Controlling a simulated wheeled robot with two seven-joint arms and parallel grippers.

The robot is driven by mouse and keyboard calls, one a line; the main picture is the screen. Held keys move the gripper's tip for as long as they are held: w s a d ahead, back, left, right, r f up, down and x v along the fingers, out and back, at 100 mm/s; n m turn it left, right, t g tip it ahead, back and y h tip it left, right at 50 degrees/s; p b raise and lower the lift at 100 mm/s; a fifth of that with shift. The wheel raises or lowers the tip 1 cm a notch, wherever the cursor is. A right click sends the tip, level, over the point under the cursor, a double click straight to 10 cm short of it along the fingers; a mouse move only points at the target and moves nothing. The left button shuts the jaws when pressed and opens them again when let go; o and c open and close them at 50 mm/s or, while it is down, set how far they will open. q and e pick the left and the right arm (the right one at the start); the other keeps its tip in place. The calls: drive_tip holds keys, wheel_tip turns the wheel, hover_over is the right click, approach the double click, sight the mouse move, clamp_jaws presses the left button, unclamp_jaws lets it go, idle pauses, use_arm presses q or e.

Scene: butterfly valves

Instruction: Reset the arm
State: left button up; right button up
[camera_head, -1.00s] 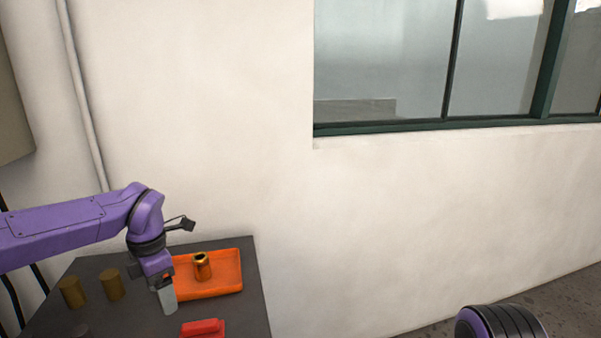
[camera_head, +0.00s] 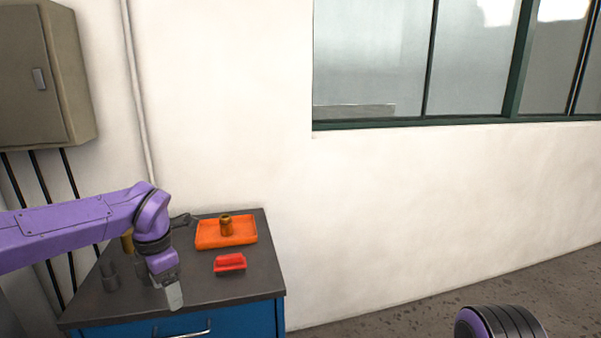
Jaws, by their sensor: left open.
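My left arm comes in from the left, and its gripper (camera_head: 174,295) points down above the front part of the dark-topped cabinet (camera_head: 245,287). The left gripper is open, with nothing seen between its fingers. An orange tray (camera_head: 208,240) lies at the back right of the cabinet top, with a brass fitting (camera_head: 226,226) standing in it. My right gripper is not seen; only a dark, purple-edged part of mine shows at the bottom right.
A brass cylinder (camera_head: 127,241) is partly hidden behind my left arm. A dark grey cylinder (camera_head: 109,276) stands at the left of the top. A grey wall box (camera_head: 40,75) with cables hangs at the upper left. The floor (camera_head: 400,312) to the right is clear.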

use_arm(q)
drive_tip(key=w+a+f+m+t+y, duration=0.2)
drive_tip(key=a+f+t+y, duration=0.1)
drive_tip(key=a+f+y, duration=0.3)
drive_tip(key=s+d+f+m+t+y, duration=0.1)
drive_tip(key=s+f+m+t, duration=0.15)
drive_tip(key=f, duration=0.45)
drive_tip(key=s+d+f+m+t, duration=0.1)
drive_tip(key=s+d+f+m, duration=0.1)
drive_tip(key=f+m, duration=0.35)
drive_tip(key=s+f+m+g+h+b, duration=0.1)
drive_tip(key=s+f+m+h, duration=0.1)
drive_tip(key=s+f+m, duration=0.3)
drive_tip(key=s+d+f+m+g+h, duration=0.1)
drive_tip(key=s+f+m, duration=0.4)
drive_tip(key=s+f, duration=0.9)
drive_tip(key=s+g, duration=0.1)
drive_tip(key=s, duration=0.9)
drive_tip(key=shift+s+m+h+b, duration=0.15)
drive_tip(key=shift+m+h+b, duration=0.25)
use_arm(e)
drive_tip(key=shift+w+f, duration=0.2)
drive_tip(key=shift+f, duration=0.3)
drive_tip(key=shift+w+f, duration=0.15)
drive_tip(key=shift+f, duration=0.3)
use_arm(q)
drive_tip(key=shift+g, duration=0.25)
